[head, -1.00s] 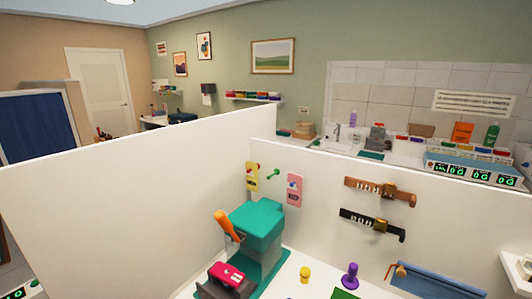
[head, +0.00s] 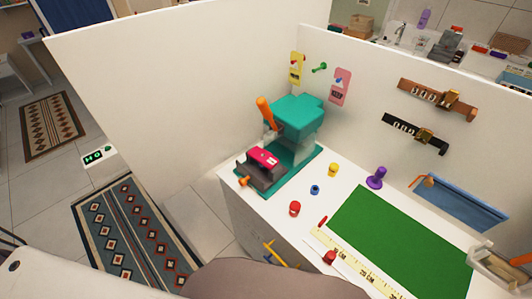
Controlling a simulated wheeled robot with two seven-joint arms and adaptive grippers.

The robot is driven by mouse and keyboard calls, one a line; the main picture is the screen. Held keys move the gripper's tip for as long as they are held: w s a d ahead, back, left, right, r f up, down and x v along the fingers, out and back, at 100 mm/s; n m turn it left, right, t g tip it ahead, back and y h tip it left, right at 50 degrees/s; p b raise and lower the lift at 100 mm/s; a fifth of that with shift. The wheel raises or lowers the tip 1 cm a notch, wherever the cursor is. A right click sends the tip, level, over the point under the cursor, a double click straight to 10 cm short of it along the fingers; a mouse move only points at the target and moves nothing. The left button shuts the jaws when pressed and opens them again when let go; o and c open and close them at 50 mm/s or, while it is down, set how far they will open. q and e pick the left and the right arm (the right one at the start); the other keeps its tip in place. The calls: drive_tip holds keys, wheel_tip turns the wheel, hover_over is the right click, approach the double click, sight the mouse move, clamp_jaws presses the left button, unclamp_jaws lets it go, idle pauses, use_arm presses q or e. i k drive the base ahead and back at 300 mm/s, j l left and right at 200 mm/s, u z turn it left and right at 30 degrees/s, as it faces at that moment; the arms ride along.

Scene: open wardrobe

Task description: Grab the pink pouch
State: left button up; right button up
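I see no thing that is clearly a pink pouch. A small magenta item (head: 263,156) with a pale marking lies on the dark grey base of a teal press (head: 298,115); I cannot tell whether it is a pouch. A flat pink tag (head: 340,86) hangs on the white partition behind the press.
The white worktop (head: 325,178) holds a green mat (head: 400,235), a purple stamp (head: 376,178), a yellow piece (head: 333,170) and a red piece (head: 295,209). White partitions (head: 190,75) stand behind. Patterned rugs (head: 130,240) lie on the floor at left.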

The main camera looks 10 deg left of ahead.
sight(262, 156)
drive_tip(key=k+l+z, duration=0.6)
drive_tip(key=k+l, duration=0.15)
drive_tip(key=l, duration=0.2)
